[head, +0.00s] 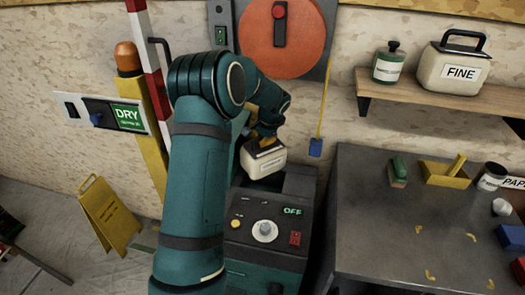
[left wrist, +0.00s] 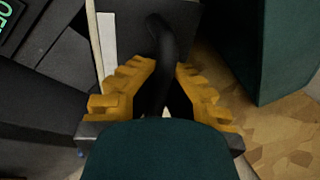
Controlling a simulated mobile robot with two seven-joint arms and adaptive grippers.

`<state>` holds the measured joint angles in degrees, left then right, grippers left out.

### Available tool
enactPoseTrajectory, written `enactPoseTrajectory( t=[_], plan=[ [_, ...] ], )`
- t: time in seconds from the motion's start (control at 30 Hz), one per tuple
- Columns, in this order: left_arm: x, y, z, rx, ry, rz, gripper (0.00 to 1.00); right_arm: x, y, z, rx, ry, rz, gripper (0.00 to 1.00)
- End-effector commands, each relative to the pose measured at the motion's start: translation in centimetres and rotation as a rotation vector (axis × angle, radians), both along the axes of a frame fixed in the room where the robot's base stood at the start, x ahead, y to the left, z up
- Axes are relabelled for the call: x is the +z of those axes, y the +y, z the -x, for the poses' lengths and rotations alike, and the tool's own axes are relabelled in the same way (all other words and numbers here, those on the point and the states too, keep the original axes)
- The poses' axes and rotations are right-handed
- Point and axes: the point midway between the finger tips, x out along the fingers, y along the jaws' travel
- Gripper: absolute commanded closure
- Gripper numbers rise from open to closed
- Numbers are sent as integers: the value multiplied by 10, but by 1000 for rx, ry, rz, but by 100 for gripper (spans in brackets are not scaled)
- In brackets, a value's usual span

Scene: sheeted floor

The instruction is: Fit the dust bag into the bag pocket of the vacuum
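The dust bag (head: 263,160) is a cream, box-like piece with a dark top and a black handle. It hangs below my left gripper (head: 264,134), over the back of the vacuum, slightly tilted. In the left wrist view the yellow fingers of my left gripper (left wrist: 163,72) close around the black handle (left wrist: 159,45). The vacuum (head: 262,232) is a dark unit with a dial, buttons and a green OFF display. The bag pocket seems to be the dark recess at its top back; the bag and my arm partly hide it. My right gripper is out of view.
A grey workbench (head: 400,235) stands right of the vacuum, with a yellow tray (head: 445,177) and small items. A yellow floor sign (head: 108,215) stands at left.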

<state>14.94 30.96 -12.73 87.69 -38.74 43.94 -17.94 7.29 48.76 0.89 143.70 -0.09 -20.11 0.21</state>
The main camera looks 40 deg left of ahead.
Motion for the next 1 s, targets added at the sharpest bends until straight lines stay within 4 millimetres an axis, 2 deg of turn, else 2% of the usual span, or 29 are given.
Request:
enactPoseTrajectory(
  t=[0.13, 0.3, 0.4, 0.67, 1.0],
  plan=[
    [-12, 0, 0, 0, 0, -1, 100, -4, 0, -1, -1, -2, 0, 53],
    [-40, 0, 0, 0, 0, -1, 100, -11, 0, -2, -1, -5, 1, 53],
    [-49, 3, -2, 2, -1, -2, 100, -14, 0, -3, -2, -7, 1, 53],
    [-48, 3, -3, 1, -2, -2, 100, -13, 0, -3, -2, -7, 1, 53],
    [-58, 3, -2, 1, -2, -1, 99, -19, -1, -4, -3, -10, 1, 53]
  ],
)
